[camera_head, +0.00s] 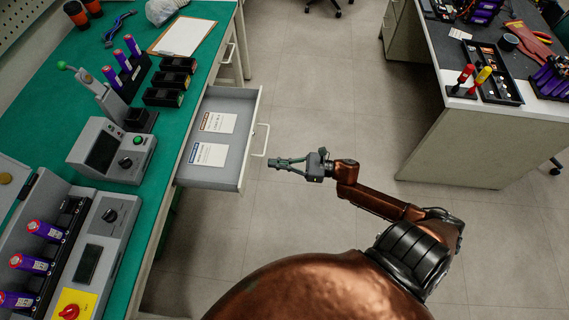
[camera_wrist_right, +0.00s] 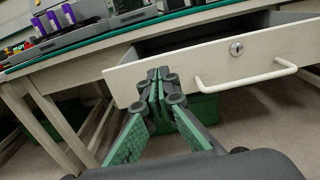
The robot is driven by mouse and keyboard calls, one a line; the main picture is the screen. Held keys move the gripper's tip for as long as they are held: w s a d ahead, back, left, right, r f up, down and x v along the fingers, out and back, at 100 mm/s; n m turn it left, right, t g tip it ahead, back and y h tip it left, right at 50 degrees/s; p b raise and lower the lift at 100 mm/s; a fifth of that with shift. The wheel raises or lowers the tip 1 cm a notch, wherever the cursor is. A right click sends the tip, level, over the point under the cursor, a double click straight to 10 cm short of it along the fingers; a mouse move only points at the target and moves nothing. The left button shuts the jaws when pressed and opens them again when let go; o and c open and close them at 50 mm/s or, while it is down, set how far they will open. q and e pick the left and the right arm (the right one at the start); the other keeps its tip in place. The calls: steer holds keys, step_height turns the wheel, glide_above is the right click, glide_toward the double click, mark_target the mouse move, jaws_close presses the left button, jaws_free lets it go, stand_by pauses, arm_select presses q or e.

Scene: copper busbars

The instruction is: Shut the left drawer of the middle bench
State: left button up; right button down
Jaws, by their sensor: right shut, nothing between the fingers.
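The open drawer (camera_head: 243,150) sticks out from the green-topped bench at the left in the head view, with two labelled cards lying in it. Its pale front with a lock and a white handle (camera_wrist_right: 247,80) shows in the right wrist view. My right gripper (camera_head: 271,163) is shut and empty. It is outside the drawer, pointing at the drawer front, close to the handle's near end in the head view. In the right wrist view its fingertips (camera_wrist_right: 158,76) overlap the front left of the lock; I cannot tell whether they touch. My left gripper is not in view.
The green bench top (camera_head: 190,50) carries grey test devices (camera_head: 110,150), purple cells, black trays and a clipboard (camera_head: 184,37). Another bench (camera_head: 480,140) stands at the right with tools and trays.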

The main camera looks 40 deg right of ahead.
mark_target(246, 160)
steer(key=b+x, duration=0.1)
steer(key=x, duration=0.6)
steer(key=shift+w+f, duration=0.1)
steer(key=shift+w, duration=0.05)
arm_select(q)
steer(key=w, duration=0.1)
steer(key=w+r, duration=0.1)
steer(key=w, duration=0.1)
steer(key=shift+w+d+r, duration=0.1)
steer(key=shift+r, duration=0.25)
arm_select(e)
steer(key=shift+w+a, duration=0.1)
